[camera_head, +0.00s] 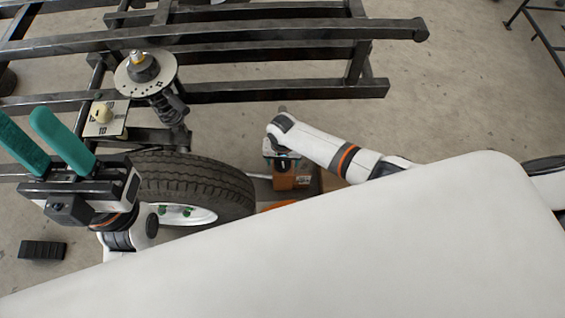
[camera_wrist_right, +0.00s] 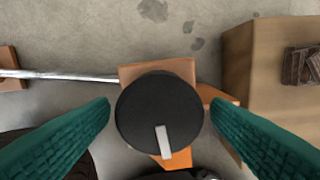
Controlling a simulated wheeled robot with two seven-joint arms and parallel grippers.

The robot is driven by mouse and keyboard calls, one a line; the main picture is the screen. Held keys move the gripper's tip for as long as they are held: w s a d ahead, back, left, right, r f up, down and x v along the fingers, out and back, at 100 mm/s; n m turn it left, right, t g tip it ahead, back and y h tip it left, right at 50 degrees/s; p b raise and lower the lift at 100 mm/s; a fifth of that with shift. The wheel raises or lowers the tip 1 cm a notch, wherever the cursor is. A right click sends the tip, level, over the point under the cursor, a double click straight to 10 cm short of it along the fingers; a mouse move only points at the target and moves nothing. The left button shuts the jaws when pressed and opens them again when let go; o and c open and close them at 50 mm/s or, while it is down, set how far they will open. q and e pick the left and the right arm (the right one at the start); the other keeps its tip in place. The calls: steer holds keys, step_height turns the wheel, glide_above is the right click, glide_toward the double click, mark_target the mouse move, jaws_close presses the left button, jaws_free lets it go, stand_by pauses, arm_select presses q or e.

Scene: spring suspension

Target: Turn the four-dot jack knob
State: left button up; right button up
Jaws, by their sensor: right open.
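In the right wrist view, a round black knob (camera_wrist_right: 150,105) with a white pointer bar lies between the two teal fingers of my right gripper (camera_wrist_right: 160,102). The fingers are open, with a gap on each side of the knob. The knob sits over an orange jack (camera_wrist_right: 178,160); I see no dots on it. In the head view, my right gripper (camera_head: 282,157) points down over the orange jack (camera_head: 285,180), and the knob is mostly hidden there. My left gripper (camera_head: 25,122) is at the left, fingers apart and empty.
A tyre (camera_head: 190,178) lies left of the jack. A spring strut (camera_head: 165,100) with a round plate and a dotted white plate (camera_head: 105,120) stand by the dark metal frame (camera_head: 230,35). A cardboard box (camera_wrist_right: 262,50) is right of the knob. A metal rod (camera_wrist_right: 60,75) runs left.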

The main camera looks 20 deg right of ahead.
steer(key=shift+f, duration=0.3)
steer(key=c, duration=1)
steer(key=shift+r+n, duration=0.1)
steer(key=shift+n, duration=0.2)
